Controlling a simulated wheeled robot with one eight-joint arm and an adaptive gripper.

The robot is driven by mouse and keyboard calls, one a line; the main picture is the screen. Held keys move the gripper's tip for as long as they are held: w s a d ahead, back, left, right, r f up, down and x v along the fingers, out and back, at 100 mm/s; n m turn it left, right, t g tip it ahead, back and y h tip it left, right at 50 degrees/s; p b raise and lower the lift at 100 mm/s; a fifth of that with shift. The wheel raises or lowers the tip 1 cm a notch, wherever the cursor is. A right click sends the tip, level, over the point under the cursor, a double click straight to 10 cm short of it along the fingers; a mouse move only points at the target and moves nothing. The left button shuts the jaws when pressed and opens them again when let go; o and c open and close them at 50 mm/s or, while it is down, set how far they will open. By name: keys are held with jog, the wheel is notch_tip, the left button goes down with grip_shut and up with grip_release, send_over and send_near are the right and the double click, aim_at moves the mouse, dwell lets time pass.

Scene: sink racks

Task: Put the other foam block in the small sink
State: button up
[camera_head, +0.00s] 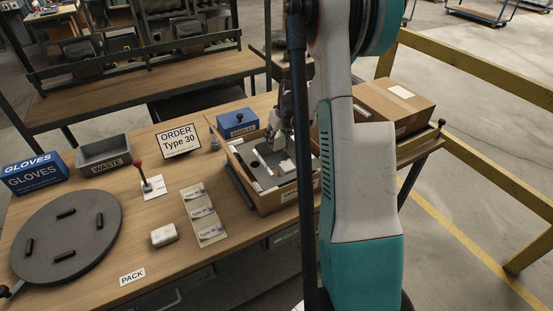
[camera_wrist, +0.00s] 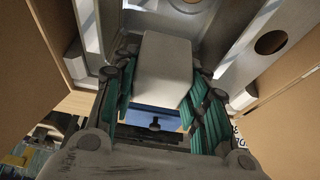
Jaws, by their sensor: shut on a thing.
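My gripper (camera_wrist: 160,85) is shut on a pale grey-white foam block (camera_wrist: 163,62), its green-lined fingers pressed against the block's two sides. In the head view my gripper (camera_head: 281,146) is over the open cardboard box (camera_head: 287,199), partly hidden by my arm. A grey metal sink (camera_head: 262,180) with a round dark hole lies in that box. White pieces show around the sink. The wrist view shows grey metal walls with a round hole (camera_wrist: 271,41) close beyond the block. I cannot tell whether the block touches the sink. A small whitish block (camera_head: 164,235) lies on the bench.
A blue box (camera_head: 238,122) stands behind the open box, and a closed carton (camera_head: 393,107) is to its right. The bench also holds a round dark turntable (camera_head: 66,236), a grey waste bin (camera_head: 103,153), a gloves box (camera_head: 35,172) and printed cards (camera_head: 204,213).

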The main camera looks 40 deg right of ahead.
aim_at(280, 147)
notch_tip(280, 147, down, 9)
jog(key=shift+r+b, duration=0.1)
jog(key=shift+b, duration=1)
jog(key=shift+f, duration=0.25)
jog(key=o, duration=0.8)
jog(key=shift+o, duration=0.2)
jog(key=shift+r, duration=0.15)
jog(key=shift+s+r, duration=0.1)
jog(key=shift+r, duration=0.15)
jog(key=p+v, duration=0.3)
jog(key=v, duration=0.8)
jog(key=shift+s+r, duration=0.15)
jog(key=shift+r, duration=0.15)
